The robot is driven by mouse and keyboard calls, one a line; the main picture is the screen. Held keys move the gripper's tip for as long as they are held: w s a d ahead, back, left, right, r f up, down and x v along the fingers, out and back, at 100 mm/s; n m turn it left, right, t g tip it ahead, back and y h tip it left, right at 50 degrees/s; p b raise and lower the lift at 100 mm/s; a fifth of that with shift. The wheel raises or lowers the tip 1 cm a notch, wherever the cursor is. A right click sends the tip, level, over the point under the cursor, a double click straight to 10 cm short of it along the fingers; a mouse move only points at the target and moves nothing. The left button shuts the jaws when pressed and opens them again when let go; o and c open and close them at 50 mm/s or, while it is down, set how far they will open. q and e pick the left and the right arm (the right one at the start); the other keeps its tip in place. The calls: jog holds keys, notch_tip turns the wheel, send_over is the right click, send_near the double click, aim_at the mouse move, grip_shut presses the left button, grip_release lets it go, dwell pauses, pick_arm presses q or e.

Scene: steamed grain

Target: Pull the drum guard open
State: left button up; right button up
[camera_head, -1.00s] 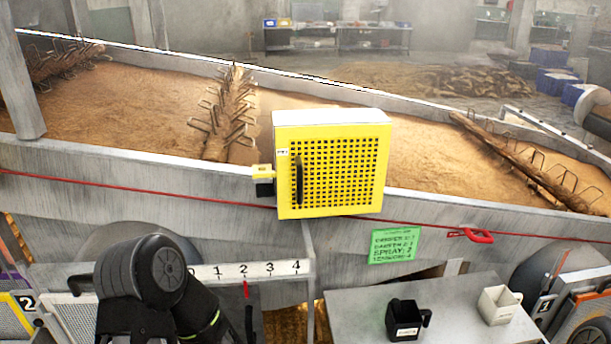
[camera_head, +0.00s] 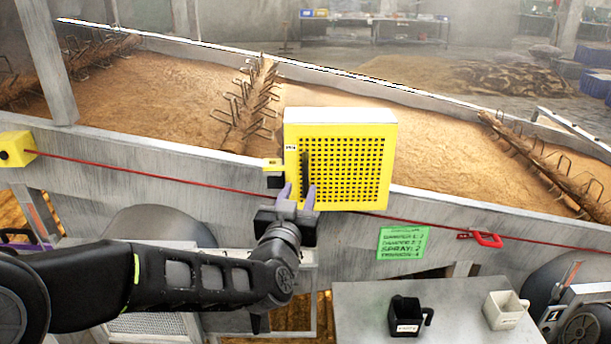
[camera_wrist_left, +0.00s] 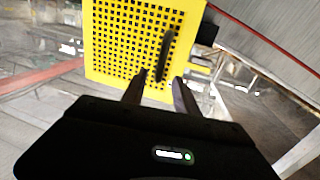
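The yellow drum guard (camera_head: 350,172), a box with a grid front, is mounted on the trough's front wall and looks closed. Its dark upright handle (camera_head: 305,172) is near the left edge of the grid. A yellow and black latch piece (camera_head: 273,172) sits at its left side. My left gripper (camera_head: 297,192) is open just below the handle, fingers pointing up at it. In the left wrist view the two fingers (camera_wrist_left: 158,92) are apart, with the handle (camera_wrist_left: 164,56) beyond their tips and the guard (camera_wrist_left: 125,40) behind. I see no contact. My right gripper is not in view.
A red pull cord (camera_head: 150,175) runs along the trough wall (camera_head: 120,155) to a red handle (camera_head: 487,239). A grey table (camera_head: 370,300) below holds a black cup (camera_head: 405,315) and a white cup (camera_head: 503,309).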

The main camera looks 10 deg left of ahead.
aim_at(305, 177)
pick_arm(q)
jog(key=shift+w+a+p, duration=0.15)
jog(key=shift+w+p, duration=0.35)
jog(key=shift+w, duration=1.5)
jog(key=shift+w+a+p, duration=0.1)
jog(key=shift+w+p, duration=0.4)
jog(key=shift+w, duration=1.45)
jog(key=shift+c, duration=0.4)
grip_shut()
